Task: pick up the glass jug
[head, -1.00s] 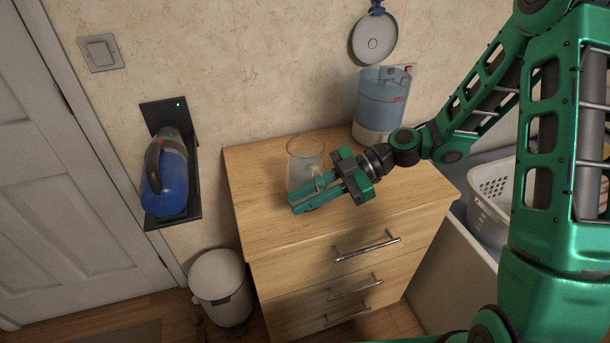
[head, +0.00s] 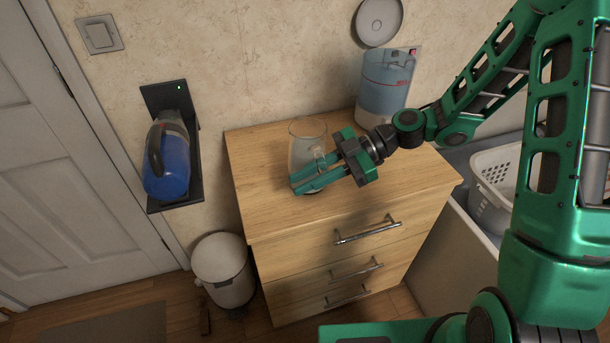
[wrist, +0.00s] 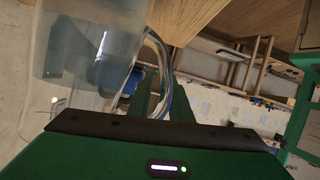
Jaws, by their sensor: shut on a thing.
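The glass jug (head: 307,140) is clear and stands about upright over the wooden dresser top, near its left part. My green gripper (head: 312,180) reaches in from the right and is shut on the jug, with its fingers at the handle side. In the wrist view the clear jug (wrist: 85,60) fills the upper left, and its curved handle (wrist: 158,70) lies by the fingers (wrist: 165,95). The exact finger contact is partly hidden. I cannot tell whether the jug's base touches the dresser.
A blue water dispenser (head: 385,85) stands at the dresser's back right. The dresser top (head: 270,215) is clear in front. A blue vacuum (head: 167,160) hangs on the wall at left. A white bin (head: 222,270) is on the floor, and a white basket (head: 492,185) is at right.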

